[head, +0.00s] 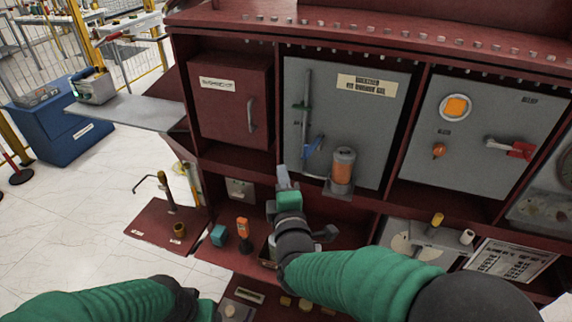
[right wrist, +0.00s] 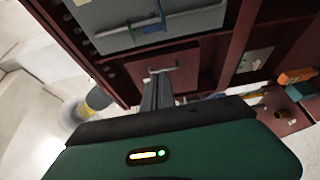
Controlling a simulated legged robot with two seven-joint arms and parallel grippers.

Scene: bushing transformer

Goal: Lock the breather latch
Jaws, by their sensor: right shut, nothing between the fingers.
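The grey breather panel (head: 370,120) stands in the upper middle of the red cabinet. On its left side is an upright rod (head: 306,90) with a green clip, and a tilted blue handle (head: 313,147) near its lower end. An orange cylinder (head: 343,168) stands on a small bracket to their right. My right gripper (head: 282,178) is shut and empty, below and left of the blue handle and apart from it. In the right wrist view its fingers (right wrist: 158,92) are together, with the blue handle (right wrist: 154,29) beyond them. My left gripper (head: 207,308) is mostly cut off at the bottom edge.
A red door (head: 230,105) with a handle is to the left. A grey panel (head: 480,130) with an orange lamp and a red lever is to the right. A teal block (head: 219,235) and an orange-topped tool (head: 243,228) stand on the lower shelf.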

